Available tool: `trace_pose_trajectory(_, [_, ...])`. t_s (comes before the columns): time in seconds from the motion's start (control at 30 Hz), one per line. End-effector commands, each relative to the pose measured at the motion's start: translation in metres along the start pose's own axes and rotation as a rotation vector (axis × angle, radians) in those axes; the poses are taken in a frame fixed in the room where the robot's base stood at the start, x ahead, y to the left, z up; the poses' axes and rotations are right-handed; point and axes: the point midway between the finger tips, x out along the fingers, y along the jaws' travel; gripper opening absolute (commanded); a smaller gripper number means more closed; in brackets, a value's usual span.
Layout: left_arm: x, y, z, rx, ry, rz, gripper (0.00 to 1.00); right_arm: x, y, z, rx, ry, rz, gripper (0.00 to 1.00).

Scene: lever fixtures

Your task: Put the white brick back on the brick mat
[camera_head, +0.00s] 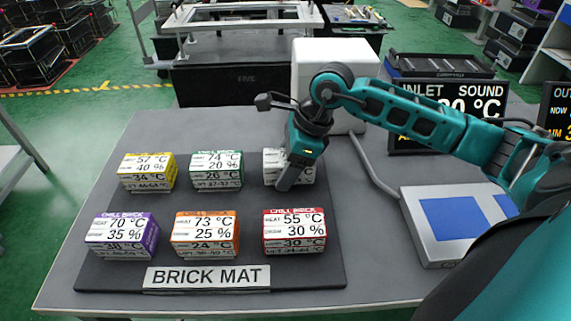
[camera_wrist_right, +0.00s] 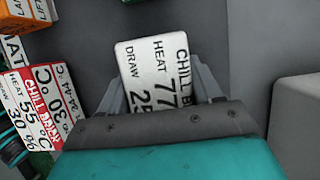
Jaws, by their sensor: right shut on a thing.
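The white brick (camera_head: 270,166) is at the back right of the dark brick mat (camera_head: 255,200), in line with the yellow and green bricks. My right gripper (camera_head: 287,180) reaches down over it and hides part of it. In the right wrist view the white brick (camera_wrist_right: 153,68) sits between the two fingers of my right gripper (camera_wrist_right: 158,85), which is shut on it. I cannot tell whether its underside touches the mat. My left gripper is not in view.
Yellow (camera_head: 148,171), green (camera_head: 216,170), purple (camera_head: 122,235), orange (camera_head: 205,234) and red (camera_head: 294,231) bricks stand on the mat. A white box (camera_head: 325,60) and an inlet display (camera_head: 445,105) are behind. A grey device with blue pads (camera_head: 425,240) lies right.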

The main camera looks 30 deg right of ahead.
Motion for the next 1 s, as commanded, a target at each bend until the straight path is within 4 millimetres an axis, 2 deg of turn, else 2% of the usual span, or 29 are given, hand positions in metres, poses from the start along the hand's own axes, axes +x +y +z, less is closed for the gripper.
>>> trace_pose_trajectory(0.1, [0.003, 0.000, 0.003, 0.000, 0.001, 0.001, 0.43, 0.004, 0.000, -0.001, 0.000, -0.001, -0.001, 0.22])
trace_pose_trajectory(0.13, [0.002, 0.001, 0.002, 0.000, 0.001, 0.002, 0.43, 0.003, 0.000, -0.001, 0.000, 0.000, 0.000, 0.66])
trace_pose_trajectory(0.37, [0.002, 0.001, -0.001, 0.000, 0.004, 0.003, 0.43, 0.003, 0.000, -0.001, 0.000, 0.000, 0.000, 0.88])
trace_pose_trajectory(0.73, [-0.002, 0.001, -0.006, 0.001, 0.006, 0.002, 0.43, -0.004, 0.000, 0.001, 0.000, 0.000, -0.001, 0.90])
trace_pose_trajectory(0.87, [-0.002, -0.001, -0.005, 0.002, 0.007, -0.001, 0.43, -0.025, -0.001, 0.000, -0.001, 0.001, -0.005, 0.90])
trace_pose_trajectory(1.0, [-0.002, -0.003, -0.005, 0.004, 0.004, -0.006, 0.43, -0.057, -0.001, 0.000, 0.000, 0.002, -0.006, 0.90])
